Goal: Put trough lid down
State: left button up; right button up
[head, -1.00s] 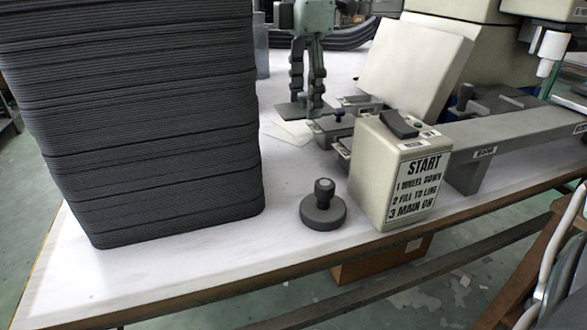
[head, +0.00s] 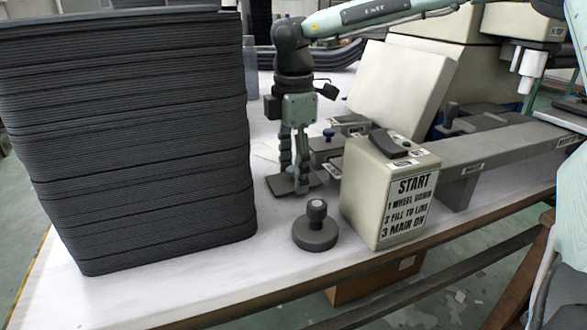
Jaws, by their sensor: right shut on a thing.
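My right gripper (head: 294,186) hangs from the arm coming in from the upper right, its fingers pointing down. It is shut on a thin, flat dark grey plate (head: 279,185), which looks like the trough lid. The plate is roughly level, low over the white table; I cannot tell whether it touches the surface. The fingers cover part of it. It lies behind the round black knobbed weight and left of the START box. I cannot make out the trough with certainty. My left gripper is not in view.
A tall stack of dark trays (head: 130,140) stands at the left. The START box (head: 385,195) and round knobbed weight (head: 316,232) stand near the front edge. A tilted pale panel (head: 405,90) and a grey machine beam (head: 500,145) are behind. White table (head: 200,275) is bare at front left.

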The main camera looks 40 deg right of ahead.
aim_at(293, 167)
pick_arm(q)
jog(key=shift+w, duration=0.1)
pick_arm(e)
jog(key=o, duration=1.2)
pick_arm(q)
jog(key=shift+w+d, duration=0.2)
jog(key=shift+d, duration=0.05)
pick_arm(e)
jog(key=shift+o, duration=0.2)
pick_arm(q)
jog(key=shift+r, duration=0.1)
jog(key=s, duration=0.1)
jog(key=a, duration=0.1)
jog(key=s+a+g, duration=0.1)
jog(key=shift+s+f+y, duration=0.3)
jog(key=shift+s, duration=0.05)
pick_arm(e)
notch_tip(293, 167, up, 12)
